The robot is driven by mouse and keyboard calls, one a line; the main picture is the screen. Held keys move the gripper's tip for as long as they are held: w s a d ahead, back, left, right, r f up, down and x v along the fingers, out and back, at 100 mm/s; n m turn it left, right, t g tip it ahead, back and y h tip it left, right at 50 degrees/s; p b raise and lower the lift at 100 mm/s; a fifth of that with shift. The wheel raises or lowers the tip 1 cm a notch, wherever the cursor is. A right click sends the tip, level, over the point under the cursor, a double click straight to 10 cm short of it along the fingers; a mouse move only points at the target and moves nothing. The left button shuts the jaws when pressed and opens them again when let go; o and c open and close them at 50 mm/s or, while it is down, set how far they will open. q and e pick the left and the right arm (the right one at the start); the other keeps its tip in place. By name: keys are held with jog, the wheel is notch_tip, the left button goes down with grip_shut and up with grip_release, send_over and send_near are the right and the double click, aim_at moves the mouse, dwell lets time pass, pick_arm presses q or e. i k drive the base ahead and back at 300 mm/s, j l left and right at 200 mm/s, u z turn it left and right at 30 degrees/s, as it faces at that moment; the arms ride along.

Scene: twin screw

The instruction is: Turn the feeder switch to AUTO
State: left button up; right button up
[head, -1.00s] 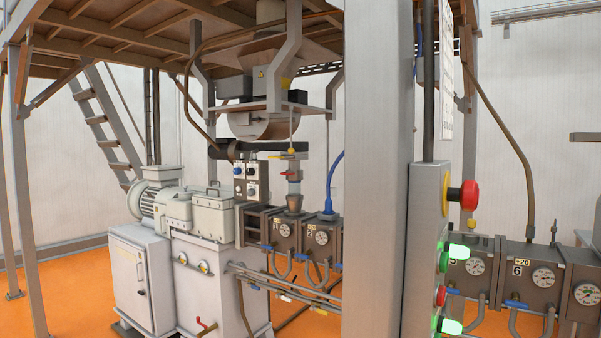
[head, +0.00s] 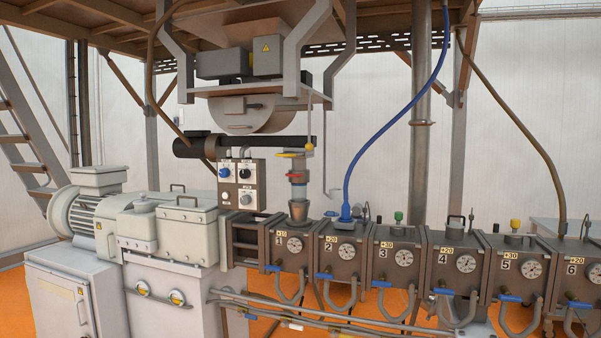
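A small grey control box (head: 237,185) with two side-by-side panels is mounted left of the feed pipe, below the hopper. Its left panel has a blue knob (head: 224,173) above a pale round button. Its right panel has a black knob (head: 244,173) above a grey round knob (head: 246,199). The labels are too small to read, so I cannot tell which knob is the feeder switch or where it points. Neither of my grippers is in view.
A row of numbered barrel blocks with gauges (head: 347,251) runs to the right of the box. A motor and pale gearbox (head: 188,225) stand to its left. Pipes (head: 330,322) run low in front. A hopper with a steel frame (head: 245,115) hangs above. Orange floor shows below.

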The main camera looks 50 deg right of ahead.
aim_at(243, 174)
jog(key=i+l+z, duration=0.15)
jog(key=i+z, duration=0.25)
jog(key=i+l+z, duration=0.1)
jog(key=z, duration=0.25)
jog(key=i+z, duration=0.4)
jog(key=i+j+z, duration=0.1)
jog(key=i+z, duration=0.25)
jog(key=k, duration=0.1)
